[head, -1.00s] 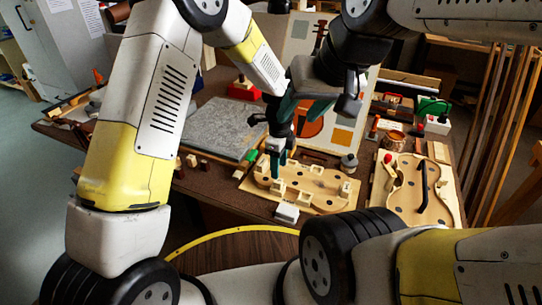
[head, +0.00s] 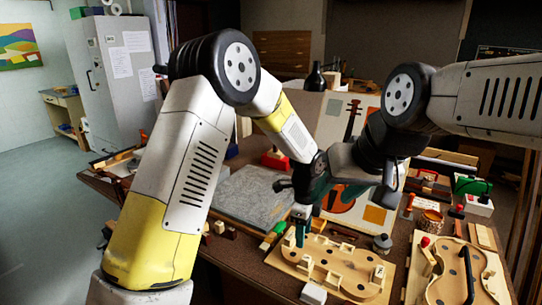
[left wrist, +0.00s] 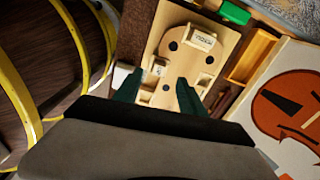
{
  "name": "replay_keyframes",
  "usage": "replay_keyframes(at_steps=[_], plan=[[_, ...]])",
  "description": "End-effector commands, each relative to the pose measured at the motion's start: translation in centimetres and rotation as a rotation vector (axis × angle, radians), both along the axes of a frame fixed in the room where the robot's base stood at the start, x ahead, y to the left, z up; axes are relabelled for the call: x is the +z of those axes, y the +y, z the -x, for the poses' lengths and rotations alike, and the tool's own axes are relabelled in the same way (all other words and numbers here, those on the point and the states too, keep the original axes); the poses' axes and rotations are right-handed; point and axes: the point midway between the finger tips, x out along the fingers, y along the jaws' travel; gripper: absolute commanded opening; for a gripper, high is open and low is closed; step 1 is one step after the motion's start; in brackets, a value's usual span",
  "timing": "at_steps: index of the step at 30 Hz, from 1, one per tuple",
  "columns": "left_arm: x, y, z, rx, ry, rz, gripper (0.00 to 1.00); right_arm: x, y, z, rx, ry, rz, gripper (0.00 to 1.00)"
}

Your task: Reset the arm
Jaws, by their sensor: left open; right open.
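My left gripper (head: 300,236) points down over the left end of a pale violin-shaped form board (head: 345,265). In the left wrist view its two teal fingers (left wrist: 158,92) stand apart with nothing held between them. The form board (left wrist: 172,62) lies below them, with dark round holes and small wooden blocks. I cannot tell the exact height of the fingertips above it.
A second violin form (head: 455,272) lies at the right. A grey mat (head: 250,193) lies at the left of the bench. A violin picture board (head: 345,125) stands behind the grippers. A white block (head: 313,294) sits by the front edge. Small tools crowd the back right.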

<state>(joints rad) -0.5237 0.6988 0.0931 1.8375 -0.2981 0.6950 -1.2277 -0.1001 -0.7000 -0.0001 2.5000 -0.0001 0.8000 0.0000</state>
Motion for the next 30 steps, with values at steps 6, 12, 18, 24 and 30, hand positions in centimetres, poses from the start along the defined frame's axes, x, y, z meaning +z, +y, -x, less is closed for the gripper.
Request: replay_keyframes(at_steps=[6, 12, 18, 24, 30], plan=[[9.7, 6.9, -0.3, 0.392, -0.075, 0.085, 0.48, 0.0, 0.0, 0.0, 0.000, 0.000, 0.000, 0.46], [17.0, 13.6, 2.2, 0.792, -0.123, 0.189, 0.48, 0.0, 0.0, 0.0, 0.000, 0.000, 0.000, 0.46], [22.2, 19.6, 6.6, 1.183, -0.152, 0.321, 0.48, 0.0, 0.0, 0.0, 0.000, 0.000, 0.000, 0.46], [25.3, 24.2, 12.0, 1.554, -0.155, 0.477, 0.48, 0.0, 0.0, 0.0, 0.000, 0.000, 0.000, 0.46], [26.2, 26.5, 16.4, 1.826, -0.137, 0.615, 0.48, 0.0, 0.0, 0.0, 0.000, 0.000, 0.000, 0.46]])
